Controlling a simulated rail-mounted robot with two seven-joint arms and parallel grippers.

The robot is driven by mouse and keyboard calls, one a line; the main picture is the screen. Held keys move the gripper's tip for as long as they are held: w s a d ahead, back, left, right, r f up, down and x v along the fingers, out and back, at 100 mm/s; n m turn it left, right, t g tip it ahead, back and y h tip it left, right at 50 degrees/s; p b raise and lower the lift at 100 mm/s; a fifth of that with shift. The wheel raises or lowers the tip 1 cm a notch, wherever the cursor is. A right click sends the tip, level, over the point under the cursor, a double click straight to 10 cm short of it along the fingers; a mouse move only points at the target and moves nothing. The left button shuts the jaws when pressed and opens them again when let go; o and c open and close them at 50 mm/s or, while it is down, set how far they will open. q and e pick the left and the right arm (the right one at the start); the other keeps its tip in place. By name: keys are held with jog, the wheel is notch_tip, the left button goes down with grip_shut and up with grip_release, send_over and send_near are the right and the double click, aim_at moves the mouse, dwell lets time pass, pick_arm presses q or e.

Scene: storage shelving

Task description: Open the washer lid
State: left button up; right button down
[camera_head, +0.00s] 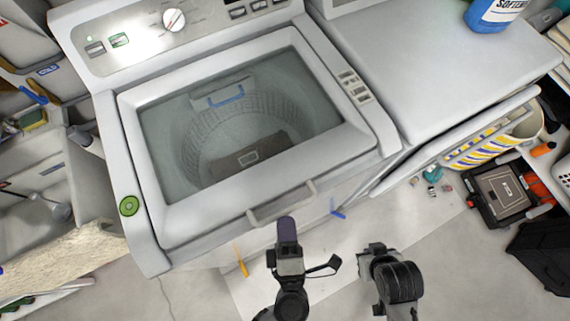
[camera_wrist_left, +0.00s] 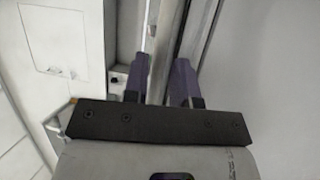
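The white top-loading washer (camera_head: 110,170) fills the middle left of the head view. Its lid (camera_head: 240,185) is down, and the drum shows through the lid's glass. A grey bar handle (camera_head: 262,216) is on the lid's front edge.
A second white appliance (camera_head: 440,60) stands right of the washer with a blue bottle (camera_head: 492,14) on top. A striped basket (camera_head: 490,145) and a black-and-orange case (camera_head: 502,190) are at right. A sink (camera_head: 35,225) is at left. Floor in front is mostly clear.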

aim_at(285, 211)
pick_arm(q)
jog(key=shift+x, duration=1.65)
jog(key=shift+c, duration=0.4)
grip_shut()
